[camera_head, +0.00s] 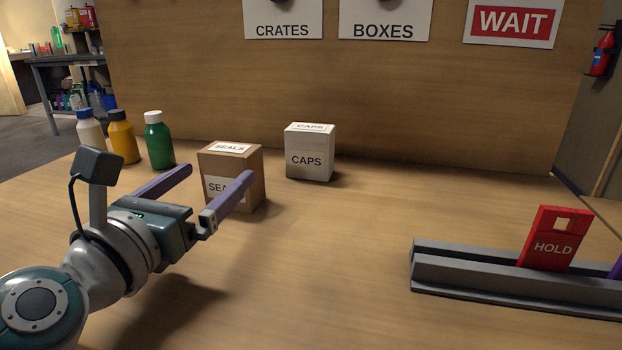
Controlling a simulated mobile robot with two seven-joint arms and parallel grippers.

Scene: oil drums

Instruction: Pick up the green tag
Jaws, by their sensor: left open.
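No green tag shows in the head view. A red tag (554,240) marked HOLD stands upright in a grey slotted rack (450,273) at the right. Part of a purple thing (616,268) shows at the right edge of the picture, by the rack; most of it is cut off. My left gripper (219,178) is open and empty, above the table in front of the brown SEALS box (248,185), partly hiding it. My right gripper is not in view.
A white CAPS box (309,160) stands behind the gripper to the right. Green (158,143), yellow (123,138) and white (89,130) bottles stand at the back left. A wooden back panel (400,100) closes the far side. The table's middle is clear.

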